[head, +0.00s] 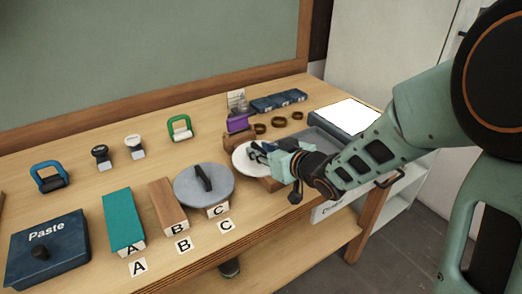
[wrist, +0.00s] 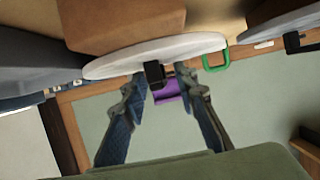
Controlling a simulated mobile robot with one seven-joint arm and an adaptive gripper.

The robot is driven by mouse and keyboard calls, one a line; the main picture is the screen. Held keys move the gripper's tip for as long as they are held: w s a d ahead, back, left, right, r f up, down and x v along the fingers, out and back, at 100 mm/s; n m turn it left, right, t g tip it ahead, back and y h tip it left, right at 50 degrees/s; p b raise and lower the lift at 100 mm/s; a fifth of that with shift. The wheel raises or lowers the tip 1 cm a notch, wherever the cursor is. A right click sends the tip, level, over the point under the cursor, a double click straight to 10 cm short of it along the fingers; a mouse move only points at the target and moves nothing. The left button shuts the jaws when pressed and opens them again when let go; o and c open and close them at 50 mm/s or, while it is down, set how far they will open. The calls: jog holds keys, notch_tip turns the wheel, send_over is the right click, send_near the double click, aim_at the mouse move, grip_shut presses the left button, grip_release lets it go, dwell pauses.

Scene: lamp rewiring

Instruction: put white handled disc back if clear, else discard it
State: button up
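The white disc (head: 243,162) lies flat on a brown block (head: 268,184) at the right part of the bench. It also shows in the wrist view (wrist: 110,66), where its black handle (wrist: 154,73) sticks out between my fingers. My gripper (head: 262,152) is at the disc in the head view and hides part of it. In the wrist view my gripper (wrist: 160,82) is open, with one finger on each side of the handle and gaps visible beside it. The disc's underside is hidden.
A grey disc (head: 190,192) with a black handle covers the block labelled C. Blocks A (head: 123,215) and B (head: 165,200) have bare tops. A Paste box (head: 60,262) stands at left. A purple item (head: 238,122), dark rings and a grey tray (head: 322,146) are near my arm.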

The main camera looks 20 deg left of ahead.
jog(key=p+v, duration=0.2)
jog(key=v, duration=1)
jog(key=shift+p, duration=0.3)
